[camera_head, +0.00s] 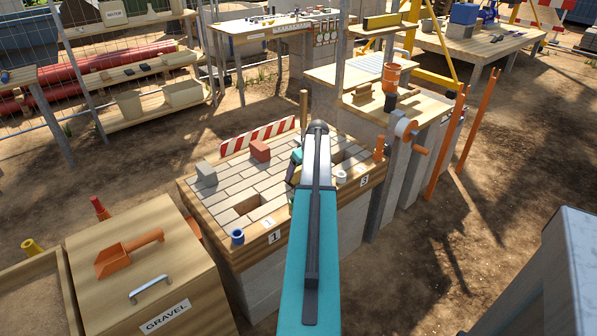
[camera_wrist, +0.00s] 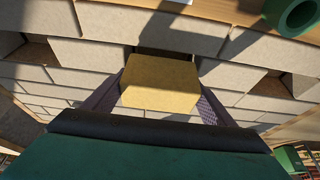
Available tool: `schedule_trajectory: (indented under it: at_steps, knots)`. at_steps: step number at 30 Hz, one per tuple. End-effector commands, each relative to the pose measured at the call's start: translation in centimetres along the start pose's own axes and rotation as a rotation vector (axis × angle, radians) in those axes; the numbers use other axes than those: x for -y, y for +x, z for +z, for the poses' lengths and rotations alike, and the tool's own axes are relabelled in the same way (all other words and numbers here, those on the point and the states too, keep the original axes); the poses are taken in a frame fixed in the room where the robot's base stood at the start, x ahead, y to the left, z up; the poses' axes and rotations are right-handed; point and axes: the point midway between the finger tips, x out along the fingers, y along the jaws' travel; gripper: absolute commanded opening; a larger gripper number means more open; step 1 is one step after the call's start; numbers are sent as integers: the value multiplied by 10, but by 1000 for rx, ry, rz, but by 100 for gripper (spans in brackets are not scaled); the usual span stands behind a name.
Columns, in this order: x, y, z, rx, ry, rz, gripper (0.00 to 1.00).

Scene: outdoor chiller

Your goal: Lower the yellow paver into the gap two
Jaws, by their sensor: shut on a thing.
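My gripper (camera_wrist: 161,92) is shut on the yellow paver (camera_wrist: 160,78), with a dark finger on each of its sides. The paver is level in the wrist view and covers most of a dark gap (camera_wrist: 166,52); a strip of the gap shows past its upper edge. I cannot tell how high the paver is over the gap. Two more dark gaps show, one to the right (camera_wrist: 270,84) and one to the left (camera_wrist: 36,50). In the head view my arm hides the paver and the middle gap; the near left gap (camera_head: 247,204) is empty.
A red block (camera_head: 260,151) and a grey block (camera_head: 206,173) stand on the paved bench top (camera_head: 222,190). A blue cup (camera_head: 237,236) stands at its front left corner. A green hollow round thing (camera_wrist: 290,16) is close by, upper right in the wrist view.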

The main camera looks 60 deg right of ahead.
Motion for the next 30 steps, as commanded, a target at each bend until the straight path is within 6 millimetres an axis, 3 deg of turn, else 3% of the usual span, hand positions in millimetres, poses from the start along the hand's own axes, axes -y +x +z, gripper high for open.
schedule_trajectory:
  at_steps: [30]
  knots:
    - [0,2,0,-2,-1,1,17]
